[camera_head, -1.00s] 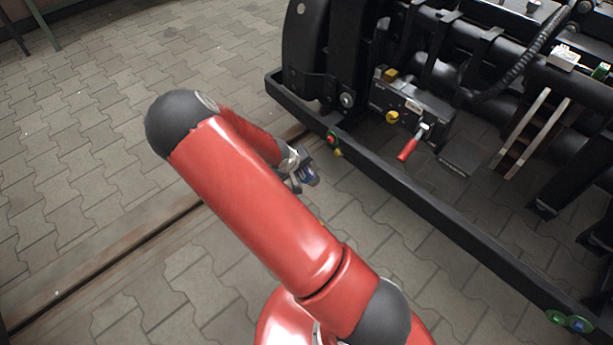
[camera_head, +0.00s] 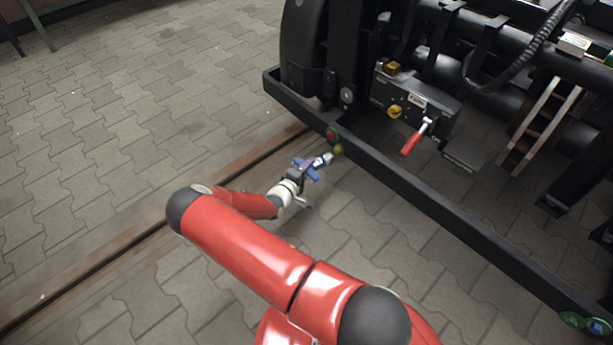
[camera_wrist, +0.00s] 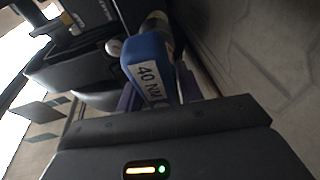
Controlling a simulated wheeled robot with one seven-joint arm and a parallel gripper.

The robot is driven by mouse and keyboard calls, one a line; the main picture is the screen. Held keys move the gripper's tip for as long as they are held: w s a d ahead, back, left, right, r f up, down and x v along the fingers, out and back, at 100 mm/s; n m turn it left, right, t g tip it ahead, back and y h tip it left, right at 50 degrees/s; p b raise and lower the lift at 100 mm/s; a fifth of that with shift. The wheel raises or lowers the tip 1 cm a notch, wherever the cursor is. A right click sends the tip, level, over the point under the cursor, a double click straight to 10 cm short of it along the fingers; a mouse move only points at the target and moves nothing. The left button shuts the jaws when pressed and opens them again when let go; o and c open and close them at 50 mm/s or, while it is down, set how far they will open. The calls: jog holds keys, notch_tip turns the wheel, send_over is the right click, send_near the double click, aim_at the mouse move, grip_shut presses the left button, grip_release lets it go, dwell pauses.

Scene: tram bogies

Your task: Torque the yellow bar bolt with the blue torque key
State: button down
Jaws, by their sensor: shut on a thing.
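The blue torque key (camera_wrist: 148,62), marked 40 NM, is held in my gripper (camera_head: 308,168). In the head view the key (camera_head: 319,162) points up and right toward the black side bar of the bogie. Its tip is close to the yellow bar bolt (camera_head: 338,150); I cannot tell whether they touch. In the wrist view the blue body fills the middle and the key's far end is partly blurred.
The black side bar (camera_head: 430,207) runs down to the right, with green and blue bolts (camera_head: 588,324) at its far end. A black box with a red-handled lever (camera_head: 412,143) stands behind the bar. Paved floor and a rail (camera_head: 110,253) lie to the left.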

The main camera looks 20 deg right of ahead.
jog(key=shift+w+a+f+n+t, duration=0.15)
jog(key=shift+f+n+t, duration=0.15)
jog(key=shift+f, duration=0.2)
jog(key=shift+w+f+n+t, duration=0.1)
jog(key=shift+f+n+t, duration=0.1)
jog(key=shift+f+t, duration=0.25)
jog(key=shift+r, duration=0.1)
jog(key=shift+w+d+p, duration=0.15)
jog(key=shift+w+d, duration=0.2)
jog(key=shift+d, duration=0.7)
jog(key=shift+w+d+p, duration=0.15)
jog(key=shift+w+d, duration=0.25)
jog(key=shift+d, duration=0.6)
jog(key=shift+w+d+p, duration=0.15)
jog(key=shift+w+d, duration=0.2)
jog(key=shift+d, duration=0.7)
jog(key=shift+h, duration=0.3)
jog(key=shift+m+p, duration=0.3)
jog(key=shift+m, duration=0.6)
